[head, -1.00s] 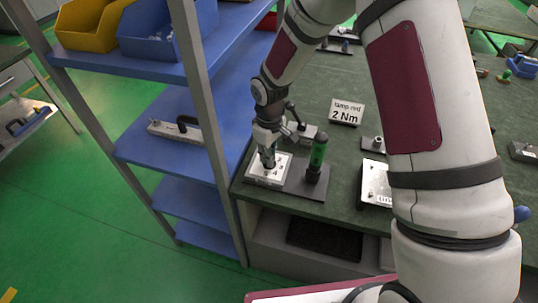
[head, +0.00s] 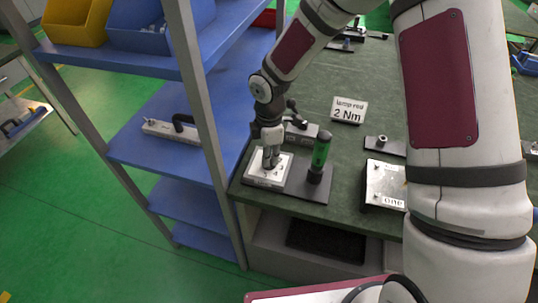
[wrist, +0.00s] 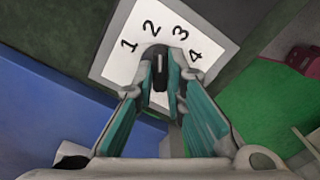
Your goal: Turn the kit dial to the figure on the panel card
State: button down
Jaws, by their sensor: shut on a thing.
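The kit dial is a black knob (wrist: 158,78) with a pale pointer line, on a white plate (wrist: 108,66) printed 1, 2, 3, 4. In the wrist view the line points up, roughly between 2 and 3. My gripper (wrist: 160,84) is shut on the knob, one teal finger on each side. In the head view my gripper (head: 272,160) comes down over the white plate (head: 262,180) at the bench's near left corner, hiding the knob. The panel card (head: 348,111) stands behind and reads "lamp red" and "2 Nm".
A green upright cylinder (head: 320,152) stands just right of the dial plate, and a grey block (head: 300,130) lies behind. A metal box (head: 385,182) is further right. A blue shelf rack (head: 190,100) with an upright post stands close on the left.

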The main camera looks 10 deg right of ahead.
jog(key=shift+n, duration=1.1)
jog(key=c, duration=1.6)
grip_release()
jog(key=shift+c, duration=0.2)
jog(key=shift+r, duration=0.1)
notch_tip(320, 180, up, 12)
